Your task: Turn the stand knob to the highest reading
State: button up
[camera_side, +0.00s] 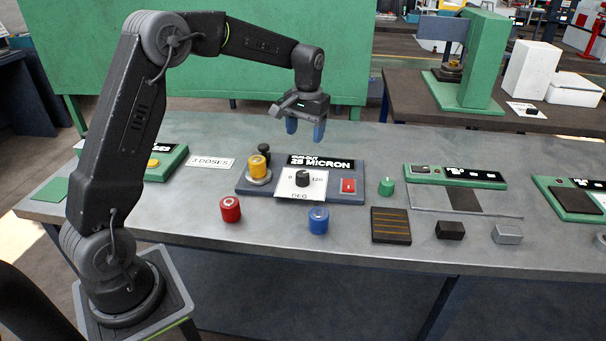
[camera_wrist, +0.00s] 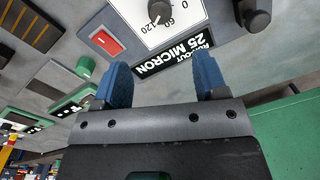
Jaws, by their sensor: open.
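The stand (camera_side: 346,194) is a blue-grey base on the bench with a "RUN-OUT 25 MICRON" sign. Its dark knob (camera_side: 303,178) sits on a white dial plate marked DEG. In the wrist view, the knob (camera_wrist: 158,11) is cut by the top edge, and its plate (camera_wrist: 182,32) shows 0, 60 and 120. The knob's pointer is too small or hidden to read. My gripper (camera_side: 305,130) is open and empty, with blue fingers pointing down, above and behind the stand. In the wrist view, my gripper (camera_wrist: 163,68) has nothing between its fingers; the knob lies beyond them.
A red cylinder (camera_side: 230,209) and a blue cylinder (camera_side: 318,221) stand in front. A green knob (camera_side: 386,187) is to the right. The air around my gripper is clear.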

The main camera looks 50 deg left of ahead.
aim_at(303, 173)
jog(key=f, duration=1.3)
jog(key=shift+s+a+f, duration=0.15)
jog(key=shift+a+f, duration=0.1)
jog(key=shift+f, duration=0.05)
jog(key=c, duration=0.9)
jog(key=shift+n, duration=0.3)
jog(key=n, duration=0.5)
jog(key=shift+n, duration=0.3)
jog(key=n, duration=0.5)
jog(key=shift+a+h, duration=0.1)
jog(key=shift+h, duration=0.2)
jog(key=shift+n, duration=0.4)
